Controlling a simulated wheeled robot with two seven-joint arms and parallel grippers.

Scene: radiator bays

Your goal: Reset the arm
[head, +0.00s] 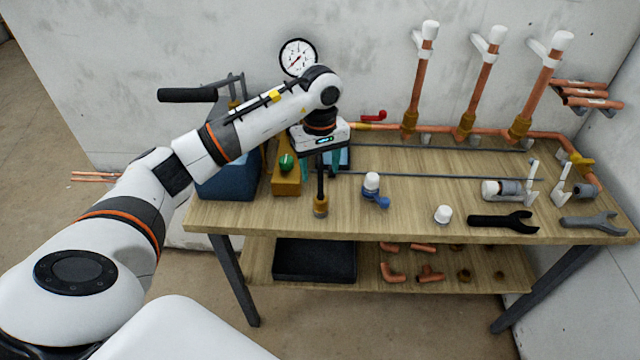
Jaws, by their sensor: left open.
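My left arm reaches in from the left over the wooden workbench (420,215). My left gripper (319,165) points down above the bench's left part, and its teal fingers are apart. A dark upright stem with a brass-coloured end (320,207) shows just below and between the fingers; I cannot tell whether it touches them. A brown block with a green knob (286,162) stands just left of the gripper. My right gripper is out of view.
A blue box (226,180) stands at the bench's left end. A blue valve with a white cap (374,190), a white cap (443,214) and two wrenches (503,222) lie to the right. Copper risers (420,85) and a gauge (298,57) are at the wall.

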